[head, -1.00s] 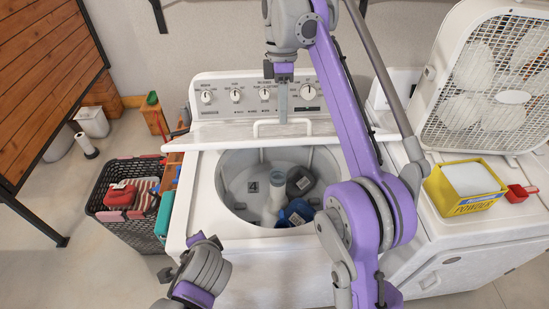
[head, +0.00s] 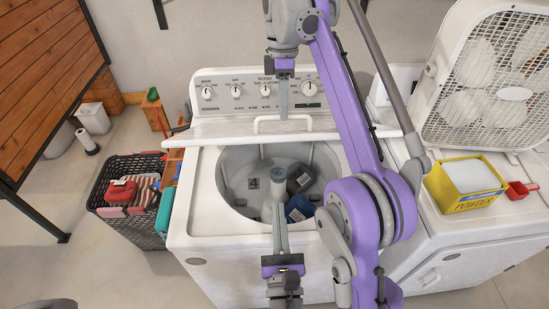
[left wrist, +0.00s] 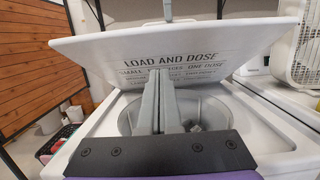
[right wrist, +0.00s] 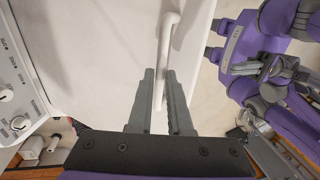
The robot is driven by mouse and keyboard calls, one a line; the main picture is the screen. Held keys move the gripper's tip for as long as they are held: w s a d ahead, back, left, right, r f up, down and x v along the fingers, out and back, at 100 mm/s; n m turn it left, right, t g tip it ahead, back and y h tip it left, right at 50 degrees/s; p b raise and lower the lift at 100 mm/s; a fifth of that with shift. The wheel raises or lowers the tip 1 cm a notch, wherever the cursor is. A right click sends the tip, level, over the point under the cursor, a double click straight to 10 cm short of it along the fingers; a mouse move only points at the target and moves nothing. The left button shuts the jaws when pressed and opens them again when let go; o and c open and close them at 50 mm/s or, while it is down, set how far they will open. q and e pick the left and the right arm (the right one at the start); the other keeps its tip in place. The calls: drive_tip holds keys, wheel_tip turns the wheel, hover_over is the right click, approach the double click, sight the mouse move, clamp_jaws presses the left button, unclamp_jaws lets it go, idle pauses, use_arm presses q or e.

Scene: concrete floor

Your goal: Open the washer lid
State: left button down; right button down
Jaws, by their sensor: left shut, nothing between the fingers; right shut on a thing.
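The washer (head: 205,225) stands in the middle with its drum opening uncovered. Its white lid (head: 225,137) is raised and shows nearly edge-on in the head view. In the left wrist view, the lid's underside (left wrist: 110,50) reads "LOAD AND DOSE". My right gripper (head: 283,116) comes from above and is shut on the lid's white handle (right wrist: 172,32), which lies between its fingers (right wrist: 162,95) in the right wrist view. My left gripper (head: 278,212) is shut and empty, fingers pointing forward over the front of the opening.
Dark and blue items (head: 299,208) lie in the drum beside a pale agitator (head: 284,180). A laundry basket (head: 125,225) stands left. At right, a yellow powder box (head: 465,200), a red scoop (head: 520,189) and a white fan (head: 490,80) sit on the neighbouring machine.

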use_arm(q)
approach(273, 136)
drive_tip(key=w+f, duration=0.4)
use_arm(e)
drive_tip(key=shift+w+f, duration=0.35)
drive_tip(key=shift+w, duration=0.1)
use_arm(q)
drive_tip(key=shift+w+r, duration=0.35)
drive_tip(key=shift+r, duration=0.4)
drive_tip(key=shift+w+r, duration=0.35)
drive_tip(key=shift+r, duration=0.35)
drive_tip(key=shift+w+r, duration=0.5)
drive_tip(key=shift+r, duration=0.35)
drive_tip(key=shift+w+r, duration=0.4)
drive_tip(key=shift+r, duration=0.05)
use_arm(e)
drive_tip(key=shift+w, duration=0.1)
